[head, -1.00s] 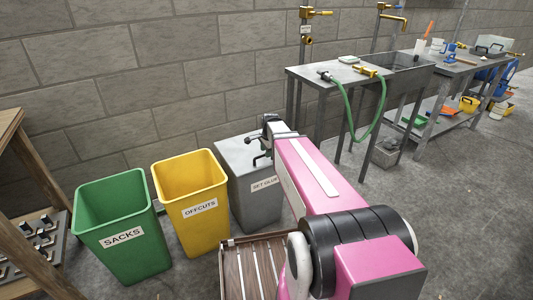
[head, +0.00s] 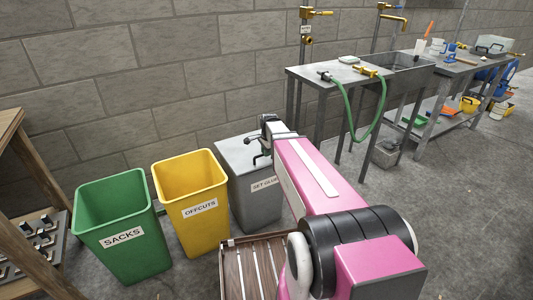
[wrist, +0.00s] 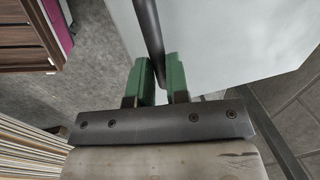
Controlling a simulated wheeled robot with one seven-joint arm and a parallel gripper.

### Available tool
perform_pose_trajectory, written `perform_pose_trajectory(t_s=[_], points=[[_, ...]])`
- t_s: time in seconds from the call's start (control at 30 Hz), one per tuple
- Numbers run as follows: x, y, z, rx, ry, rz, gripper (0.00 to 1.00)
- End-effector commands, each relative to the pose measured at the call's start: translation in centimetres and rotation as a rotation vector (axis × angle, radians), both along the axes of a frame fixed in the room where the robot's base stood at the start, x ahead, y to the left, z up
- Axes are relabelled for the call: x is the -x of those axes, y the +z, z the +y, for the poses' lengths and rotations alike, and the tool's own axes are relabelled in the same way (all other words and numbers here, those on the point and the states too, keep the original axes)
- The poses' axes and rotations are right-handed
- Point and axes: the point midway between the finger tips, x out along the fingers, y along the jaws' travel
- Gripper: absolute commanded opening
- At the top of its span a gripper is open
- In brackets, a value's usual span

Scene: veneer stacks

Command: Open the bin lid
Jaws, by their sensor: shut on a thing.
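The grey bin (head: 255,195) labelled SET GLUE stands at the right end of the row of bins, with its flat grey lid (head: 233,150) down on top. A dark bar handle (wrist: 149,30) runs along the lid's edge in the wrist view. My gripper (wrist: 163,75) has its green fingers on either side of the handle bar and is shut on it. In the head view my gripper (head: 262,158) is at the lid's front edge, partly hidden by my pink arm.
An open yellow OFFCUTS bin (head: 190,205) and an open green SACKS bin (head: 122,225) stand to the left. A slatted wooden piece (head: 255,262) lies in front. A metal sink bench (head: 330,76) stands behind right, and a block wall (head: 150,80) is behind.

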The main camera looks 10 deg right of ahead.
Motion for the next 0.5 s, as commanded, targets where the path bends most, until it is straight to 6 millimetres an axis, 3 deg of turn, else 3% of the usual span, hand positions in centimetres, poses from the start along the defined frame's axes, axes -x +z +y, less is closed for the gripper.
perform_pose_trajectory(t_s=[0.37,0.5], points=[[-1.3,3.3,0.3,0.07,0.001,0.215,0.0],[-1.5,4.9,0.4,0.069,0.0,0.212,0.0]])
